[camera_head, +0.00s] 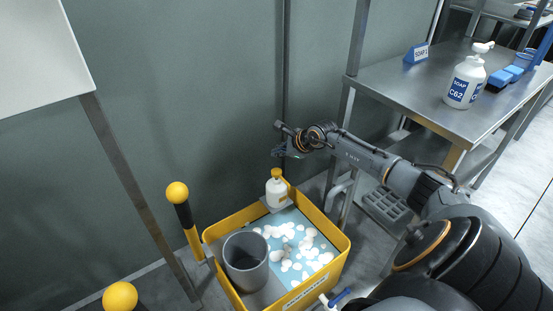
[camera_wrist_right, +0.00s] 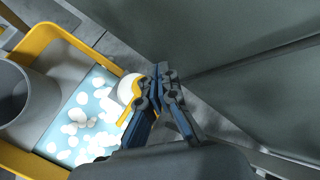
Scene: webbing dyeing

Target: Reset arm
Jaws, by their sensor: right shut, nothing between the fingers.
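My right arm reaches in from the right in the head view. Its gripper (camera_head: 281,141) hangs in the air near the dark wall, above and behind the yellow basin. In the right wrist view the gripper (camera_wrist_right: 162,70) has its fingers together with nothing between them. A white bottle with a yellow pump (camera_head: 276,189) stands at the basin's back corner, below the gripper and apart from it in the head view. In the right wrist view the bottle (camera_wrist_right: 130,90) is partly hidden behind the fingers. My left gripper is not in view.
The yellow basin (camera_head: 342,241) holds light blue liquid with white foam and a grey bucket (camera_head: 246,262). A steel table (camera_head: 400,83) with a soap bottle (camera_head: 465,82) stands at right. Yellow-topped posts (camera_head: 177,192) stand left of the basin. The dark wall (camera_head: 230,80) is close behind.

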